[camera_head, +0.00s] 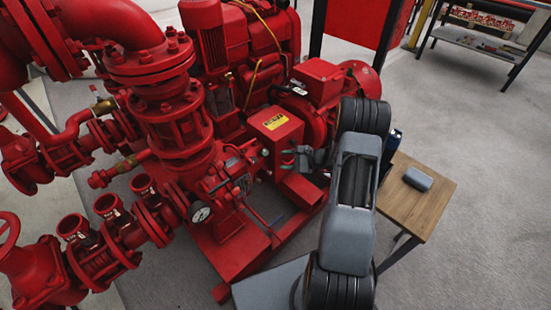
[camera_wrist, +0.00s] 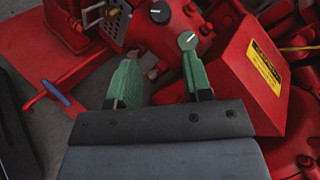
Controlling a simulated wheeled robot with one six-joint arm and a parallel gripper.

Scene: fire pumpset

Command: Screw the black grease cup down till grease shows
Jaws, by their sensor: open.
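In the wrist view a black round cap with a white line, which looks like the black grease cup (camera_wrist: 160,12), sits on the red pump body at the top. A grey-green cap with a white line (camera_wrist: 187,41) sits nearer, just beyond my right fingertip. My gripper (camera_wrist: 158,58) is open, with its green fingers apart and nothing between them. The black cap lies ahead of the gap, clear of both fingers. I cannot tell whether the right finger touches the grey-green cap. In the head view my gripper (camera_head: 292,156) is beside the pump. No grease can be made out.
A red box guard with a yellow label (camera_wrist: 262,65) stands close right of my gripper. A blue-tipped lever (camera_wrist: 56,92) is at the left. In the head view a pressure gauge (camera_head: 201,213) is on the pump, and a small wooden table (camera_head: 432,212) stands at right.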

